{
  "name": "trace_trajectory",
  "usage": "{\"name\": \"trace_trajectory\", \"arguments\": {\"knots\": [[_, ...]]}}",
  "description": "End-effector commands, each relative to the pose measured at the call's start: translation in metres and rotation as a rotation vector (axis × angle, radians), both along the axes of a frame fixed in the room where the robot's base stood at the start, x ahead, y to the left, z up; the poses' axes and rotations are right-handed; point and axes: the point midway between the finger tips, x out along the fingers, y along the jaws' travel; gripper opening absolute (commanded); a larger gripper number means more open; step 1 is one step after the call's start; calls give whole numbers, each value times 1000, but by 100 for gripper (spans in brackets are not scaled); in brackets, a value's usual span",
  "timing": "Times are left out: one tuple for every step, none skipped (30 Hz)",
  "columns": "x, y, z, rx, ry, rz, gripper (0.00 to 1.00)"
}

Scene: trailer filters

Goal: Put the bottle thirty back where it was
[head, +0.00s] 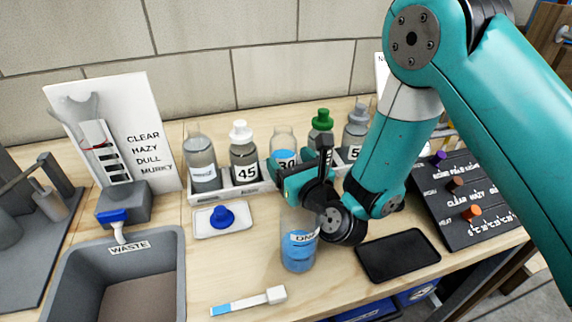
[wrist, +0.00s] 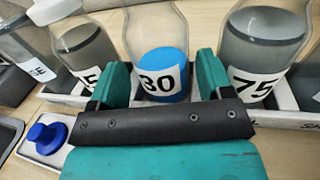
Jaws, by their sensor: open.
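The bottle thirty (head: 283,143) is clear glass with blue liquid low inside and a white label reading 30. It stands upright in the white rack (head: 233,192), between the bottle marked 45 and the one marked 75. In the wrist view the bottle thirty (wrist: 157,65) has no cap in sight. My gripper (head: 306,168) is open, and in the wrist view its two green fingers (wrist: 160,82) appear on either side of the bottle's lower part. I cannot tell whether they touch it. My gripper hides part of the bottle and rack in the head view.
A blue stopper (head: 222,216) sits on a small white tray (head: 241,231). A blue-filled bottle (head: 298,252) stands in front of the rack, below my gripper. Bottle 45 (head: 243,155) and bottle 75 (wrist: 255,60) are close neighbours. A black pad (head: 398,256) and a waste bin (head: 60,285) lie nearer.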

Motion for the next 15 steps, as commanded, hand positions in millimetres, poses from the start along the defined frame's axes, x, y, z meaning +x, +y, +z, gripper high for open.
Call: {"name": "trace_trajectory", "arguments": {"knots": [[-8,-3,-7,0,-1,0,73],[-12,-6,-7,0,-2,0,73],[-18,-9,-7,0,-1,0,73],[-22,-11,-6,0,-1,0,73],[-25,-13,-6,0,-1,1,73],[-31,-15,-4,1,-2,0,73],[-34,-17,-4,0,-1,0,73],[-36,-18,-4,0,-1,0,73],[-40,-20,-3,0,-1,0,73],[-41,-21,-2,1,0,0,73],[-42,-22,-2,0,0,0,73],[-44,-22,-1,0,0,0,73],[-44,-23,-1,-1,0,-1,73],[-45,-23,-1,-1,0,-1,73],[-45,-23,0,0,-1,-1,73]]}}
